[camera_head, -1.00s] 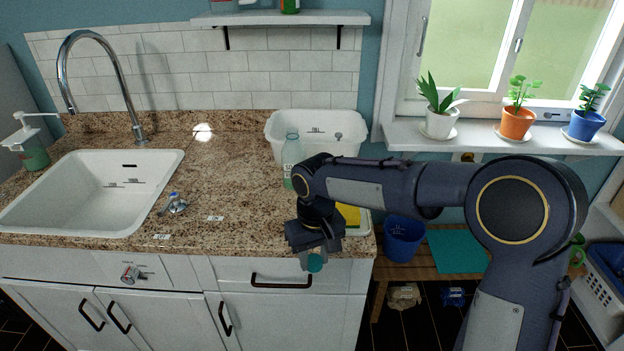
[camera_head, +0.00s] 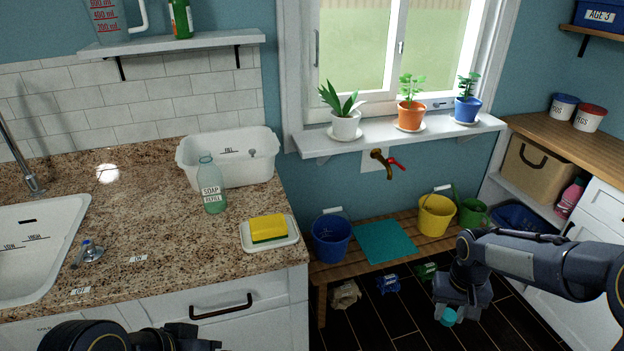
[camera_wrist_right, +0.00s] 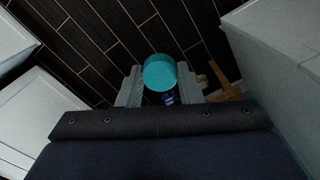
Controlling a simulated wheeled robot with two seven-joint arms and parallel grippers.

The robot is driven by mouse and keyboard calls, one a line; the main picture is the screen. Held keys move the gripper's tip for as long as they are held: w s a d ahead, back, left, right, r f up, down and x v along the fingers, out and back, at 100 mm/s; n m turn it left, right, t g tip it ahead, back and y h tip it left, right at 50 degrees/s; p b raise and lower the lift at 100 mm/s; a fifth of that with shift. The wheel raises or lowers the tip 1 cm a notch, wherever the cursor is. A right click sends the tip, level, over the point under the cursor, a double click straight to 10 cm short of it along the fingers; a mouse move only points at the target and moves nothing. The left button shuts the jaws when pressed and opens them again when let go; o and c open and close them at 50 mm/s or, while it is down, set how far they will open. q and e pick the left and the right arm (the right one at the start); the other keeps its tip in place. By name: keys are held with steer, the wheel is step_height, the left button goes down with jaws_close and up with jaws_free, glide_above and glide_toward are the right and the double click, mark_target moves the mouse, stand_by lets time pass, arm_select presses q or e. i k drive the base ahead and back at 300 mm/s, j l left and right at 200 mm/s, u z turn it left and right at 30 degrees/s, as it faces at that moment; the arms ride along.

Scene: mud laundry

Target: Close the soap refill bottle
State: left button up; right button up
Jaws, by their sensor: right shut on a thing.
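The soap refill bottle (camera_head: 212,188), pale green and see-through with a "SOAP REFILL" label, stands upright on the granite counter (camera_head: 165,235). Its neck shows no cap. My right gripper (camera_head: 450,312) is shut on a round teal cap (camera_head: 449,317), out over the dark floor to the right of the counter and well away from the bottle. The cap (camera_wrist_right: 160,72) also shows between the fingers in the right wrist view. Part of my left arm shows at the bottom left of the head view, but its fingers do not show.
A white tub (camera_head: 228,158) stands behind the bottle. A yellow sponge (camera_head: 268,228) lies on a white dish (camera_head: 270,240) to its right. The sink (camera_head: 40,250) is at left. A wooden bench (camera_head: 350,268) with a blue bucket (camera_head: 331,238) stands right of the counter.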

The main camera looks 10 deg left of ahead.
mark_target(209, 177)
steer(key=j+z, duration=0.2)
steer(key=z, duration=1.35)
steer(key=j+z, duration=0.1)
steer(key=j, duration=0.25)
steer(key=j+u, duration=0.1)
steer(key=u, duration=0.85)
steer(key=j+u, duration=0.1)
steer(key=u, duration=0.4)
steer(key=i+l, duration=0.05)
